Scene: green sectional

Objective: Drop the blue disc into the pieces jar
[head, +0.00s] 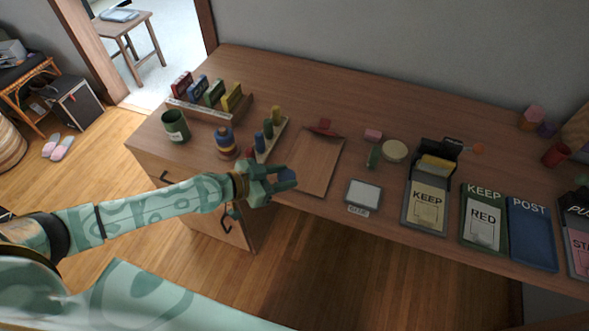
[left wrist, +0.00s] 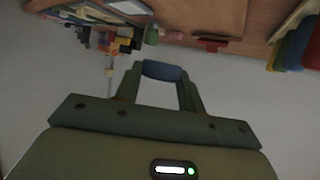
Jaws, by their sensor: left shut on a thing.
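My left gripper (head: 284,180) is shut on the blue disc (head: 289,175), holding it near the front edge of the desk, in front of the brown board. In the left wrist view the blue disc (left wrist: 162,72) sits between the tips of both fingers. A dark green jar (head: 175,127) with a small pale label stands upright on the desk at the left, well left of and behind my gripper. It looks like the pieces jar, but its label is too small to read and its inside is dark. My right gripper is not in view.
A ring stack (head: 227,146) and a pale rack of colored pegs (head: 259,156) stand between jar and gripper. A wooden rack (head: 207,116) of colored blocks is behind the jar. A brown board (head: 312,172), a small framed card (head: 363,194) and labelled trays (head: 426,205) lie rightward.

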